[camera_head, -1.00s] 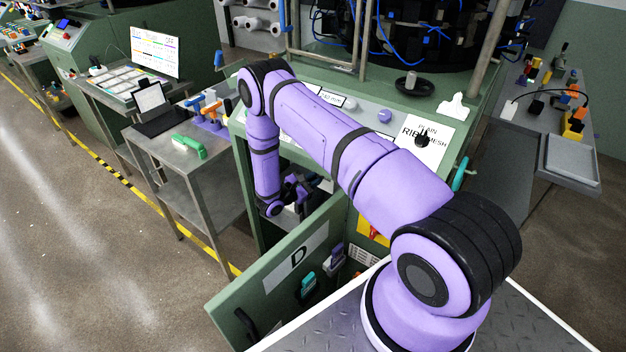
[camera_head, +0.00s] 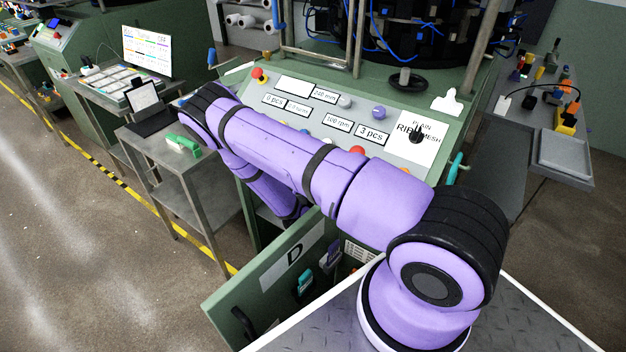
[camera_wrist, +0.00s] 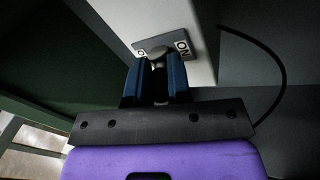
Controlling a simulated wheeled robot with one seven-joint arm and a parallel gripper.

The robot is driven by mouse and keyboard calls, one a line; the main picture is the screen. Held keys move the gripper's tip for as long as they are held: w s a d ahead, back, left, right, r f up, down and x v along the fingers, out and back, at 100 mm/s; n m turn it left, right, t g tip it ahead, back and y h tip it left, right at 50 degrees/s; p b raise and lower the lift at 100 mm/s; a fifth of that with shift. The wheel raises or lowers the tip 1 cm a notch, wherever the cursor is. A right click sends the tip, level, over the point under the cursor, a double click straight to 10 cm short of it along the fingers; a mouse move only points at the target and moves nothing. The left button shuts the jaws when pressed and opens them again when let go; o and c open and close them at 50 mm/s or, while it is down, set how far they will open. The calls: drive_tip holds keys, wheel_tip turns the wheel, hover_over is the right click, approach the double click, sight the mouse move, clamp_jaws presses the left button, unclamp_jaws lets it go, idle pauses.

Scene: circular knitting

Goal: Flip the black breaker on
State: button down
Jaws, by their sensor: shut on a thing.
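In the wrist view the black breaker (camera_wrist: 165,46) is a small dark plate on a pale box. An "ON" label shows on its right side, and a partly hidden label shows on its left. A rounded grey lever end stands out at its middle. My gripper (camera_wrist: 157,66) has its two dark blue fingers closed around this lever. The fingers hide most of the lever, so I cannot tell which way it is set. In the head view my gripper and the breaker are hidden inside the green cabinet behind my arm.
The open cabinet door (camera_head: 285,262) marked D stands near my base. The sloped control panel (camera_head: 320,122) with buttons and labels lies above the opening. A black cable (camera_wrist: 280,75) curves at the right in the wrist view. A metal side table (camera_head: 190,172) stands at left.

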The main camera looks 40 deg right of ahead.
idle(0.4)
drive_tip(key=c, duration=1.1)
unclamp_jaws()
drive_tip(key=shift+o, duration=0.2)
